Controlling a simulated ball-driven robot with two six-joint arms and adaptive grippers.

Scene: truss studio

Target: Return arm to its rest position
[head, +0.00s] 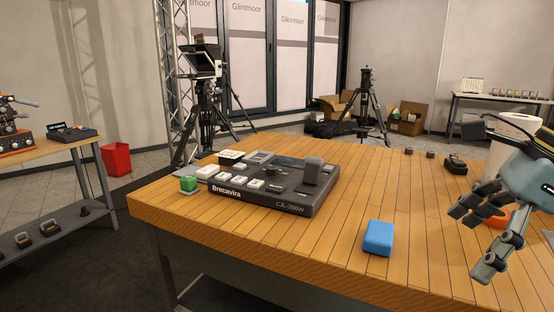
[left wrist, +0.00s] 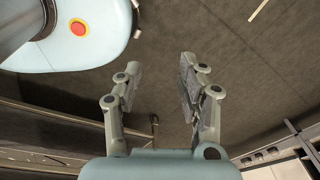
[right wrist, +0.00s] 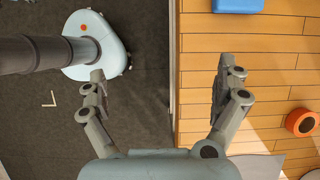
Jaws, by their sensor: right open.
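My right gripper (head: 474,238) is at the right side of the head view, above the right part of the wooden table (head: 350,225). Its fingers are spread and nothing is between them. In the right wrist view the right gripper (right wrist: 160,80) straddles the table's edge from above, one finger over the floor side and one over the planks. My left gripper (left wrist: 160,85) shows only in the left wrist view. Its fingers are apart and empty over dark floor. The left arm does not show in the head view.
A control panel (head: 270,190) with a green block (head: 188,184) beside it sits on the table's left. A blue block (head: 379,238) lies near the front edge. An orange ring (head: 497,219) and a white roll (head: 508,140) are close to the right gripper.

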